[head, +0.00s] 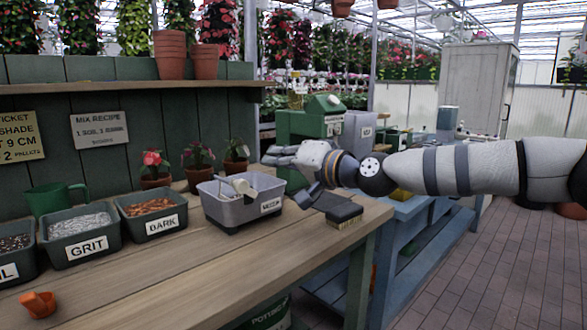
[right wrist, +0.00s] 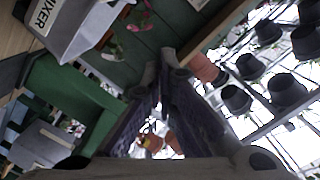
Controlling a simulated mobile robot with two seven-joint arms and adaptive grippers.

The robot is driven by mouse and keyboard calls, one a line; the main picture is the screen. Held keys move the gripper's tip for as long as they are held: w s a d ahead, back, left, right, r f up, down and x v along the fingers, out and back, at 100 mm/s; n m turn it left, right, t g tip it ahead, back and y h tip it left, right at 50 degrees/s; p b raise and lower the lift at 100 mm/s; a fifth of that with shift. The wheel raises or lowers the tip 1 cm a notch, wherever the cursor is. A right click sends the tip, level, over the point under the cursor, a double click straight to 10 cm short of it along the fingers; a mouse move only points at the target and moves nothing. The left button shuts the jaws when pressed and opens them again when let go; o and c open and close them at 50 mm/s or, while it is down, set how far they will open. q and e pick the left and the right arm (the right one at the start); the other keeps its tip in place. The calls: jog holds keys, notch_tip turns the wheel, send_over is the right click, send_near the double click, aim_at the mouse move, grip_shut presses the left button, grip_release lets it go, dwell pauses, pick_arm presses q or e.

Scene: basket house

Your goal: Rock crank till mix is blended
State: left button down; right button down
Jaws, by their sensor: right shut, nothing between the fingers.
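The mixer is a grey tub (head: 225,210) with a label, standing on the wooden bench. A pale cylindrical handle (head: 243,188), which looks like the crank, shows at its top. What the tub holds is hidden. My right gripper (head: 290,172) is just right of the tub, apart from the handle. Its dark fingers come together with nothing between them in the right wrist view (right wrist: 163,78). There the mixer (right wrist: 78,25) is at the upper left, with its label partly cut off. My left gripper is not in view.
Labelled grit (head: 85,247) and bark (head: 160,227) bins stand left of the mixer. Potted plants stand behind. The front of the bench is mostly clear.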

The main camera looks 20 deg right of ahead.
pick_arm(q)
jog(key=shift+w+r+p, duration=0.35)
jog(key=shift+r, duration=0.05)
pick_arm(e)
jog(key=shift+s+a+f, duration=0.15)
jog(key=shift+a+f, duration=0.5)
jog(key=shift+a, duration=0.1)
jog(key=shift+s+a+f, duration=0.1)
jog(key=shift+a+f, duration=0.55)
jog(key=shift+a, duration=0.1)
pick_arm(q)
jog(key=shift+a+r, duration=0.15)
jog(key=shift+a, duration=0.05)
pick_arm(e)
jog(key=shift+s+a+f+n, duration=0.1)
jog(key=shift+a+f+n, duration=0.25)
jog(key=shift+a+n, duration=0.15)
